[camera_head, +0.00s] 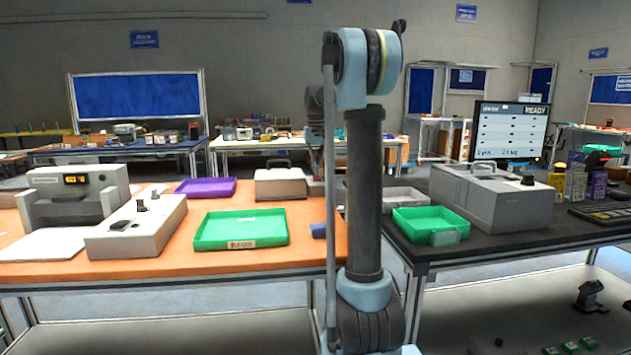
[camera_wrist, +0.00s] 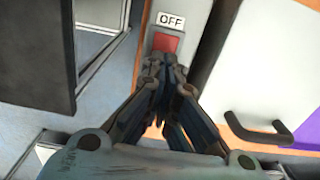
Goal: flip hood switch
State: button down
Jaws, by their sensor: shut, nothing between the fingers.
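In the wrist view, a red switch (camera_wrist: 166,42) sits on a narrow grey strip below a white label reading OFF (camera_wrist: 171,20). My gripper (camera_wrist: 164,66) is shut and empty, its fingertips just below the switch in the picture. They overlap its lower edge there; I cannot tell whether they touch it. In the head view, my arm stands in the middle, and neither the gripper nor the switch can be made out.
A pale box with a dark handle (camera_wrist: 258,130) is close on the right in the wrist view; a dark panel (camera_wrist: 40,50) is on the left. In the head view, green trays (camera_head: 240,243) (camera_head: 405,228) and a purple tray (camera_head: 197,188) stand on the tables.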

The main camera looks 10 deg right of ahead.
jog(key=shift+f, duration=0.75)
dwell(0.5)
jog(key=shift+r, duration=3.5)
jog(key=shift+s, duration=0.1)
